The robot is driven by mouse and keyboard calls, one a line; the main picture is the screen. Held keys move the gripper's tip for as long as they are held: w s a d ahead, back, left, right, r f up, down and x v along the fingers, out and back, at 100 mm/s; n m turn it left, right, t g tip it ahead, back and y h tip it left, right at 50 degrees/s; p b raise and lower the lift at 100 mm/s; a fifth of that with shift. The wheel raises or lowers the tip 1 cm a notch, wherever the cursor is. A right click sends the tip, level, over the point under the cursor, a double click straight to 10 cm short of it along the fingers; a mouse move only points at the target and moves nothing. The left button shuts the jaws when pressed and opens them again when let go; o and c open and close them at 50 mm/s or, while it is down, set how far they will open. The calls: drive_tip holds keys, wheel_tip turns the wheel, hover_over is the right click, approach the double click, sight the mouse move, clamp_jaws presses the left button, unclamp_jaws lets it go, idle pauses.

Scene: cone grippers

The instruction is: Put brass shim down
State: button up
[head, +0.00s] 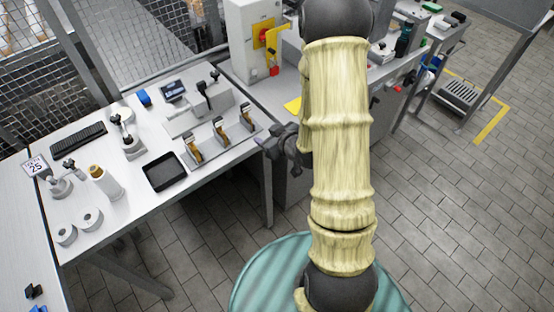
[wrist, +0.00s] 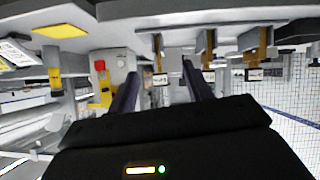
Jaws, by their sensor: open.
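Three brass-coloured pieces stand in a row of grey holders on the white bench in the head view: a near-left one (head: 194,152), a middle one (head: 221,133) and a far-right one (head: 247,116). I cannot tell which is the brass shim. My gripper (head: 262,144) is open, just off the bench's right edge, near the far-right piece. In the wrist view, which looks upside down, one brass piece (wrist: 157,52) appears between the two dark fingers but beyond them. I see nothing held in the fingers.
A black tray (head: 164,171), a white bottle (head: 105,182), tape rolls (head: 90,218) and a grey device (head: 200,108) occupy the bench. Tiled floor (head: 205,240) is clear in front.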

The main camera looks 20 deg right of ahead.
drive_tip(key=s+a+r+m+g+h, duration=0.1)
drive_tip(key=s+r+g, duration=0.3)
drive_tip(key=s, duration=0.4)
drive_tip(key=s+a+r+m+g+h, duration=0.2)
drive_tip(key=s+r+m+g, duration=0.1)
drive_tip(key=s, duration=0.4)
drive_tip(key=shift+s+a+r+m+g, duration=0.15)
drive_tip(key=shift+s+r+m+g, duration=0.25)
drive_tip(key=shift+r+g, duration=0.5)
drive_tip(key=shift+o, duration=0.5)
drive_tip(key=shift+w, duration=0.15)
